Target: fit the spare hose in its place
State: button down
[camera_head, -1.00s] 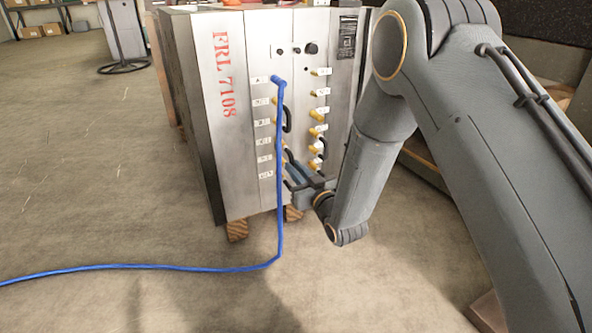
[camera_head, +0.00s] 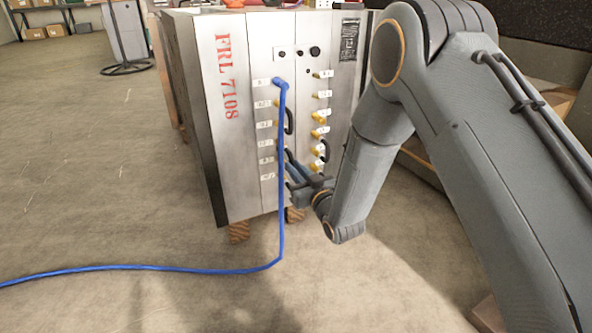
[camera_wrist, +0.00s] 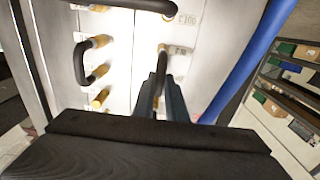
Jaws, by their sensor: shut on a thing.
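The metal mould base (camera_head: 240,180) has two columns of labelled brass fittings on its front. My gripper (camera_head: 291,167) is at the lower left column, close to the panel. In the wrist view my gripper (camera_wrist: 164,88) is shut on the spare hose (camera_wrist: 159,84), a dark piece mostly hidden between the fingers. A brass fitting (camera_wrist: 163,48) lies just beyond the fingertips. I cannot tell whether the hose end touches it or sits on it.
A blue hose (camera_head: 282,180) hangs from the top left fitting and runs left over the floor; it passes right of my gripper in the wrist view (camera_wrist: 243,65). Black loop hoses join other fittings, one on the left column (camera_head: 290,121). Floor left of the base is clear.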

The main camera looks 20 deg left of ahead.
jog(key=shift+w+a+r, duration=0.1)
jog(key=shift+w+a, duration=0.05)
jog(key=shift+a, duration=0.05)
jog(key=c, duration=1.3)
grip_release()
jog(key=shift+d, duration=0.15)
jog(key=p+v, duration=0.3)
jog(key=v, duration=0.4)
jog(key=shift+p, duration=0.35)
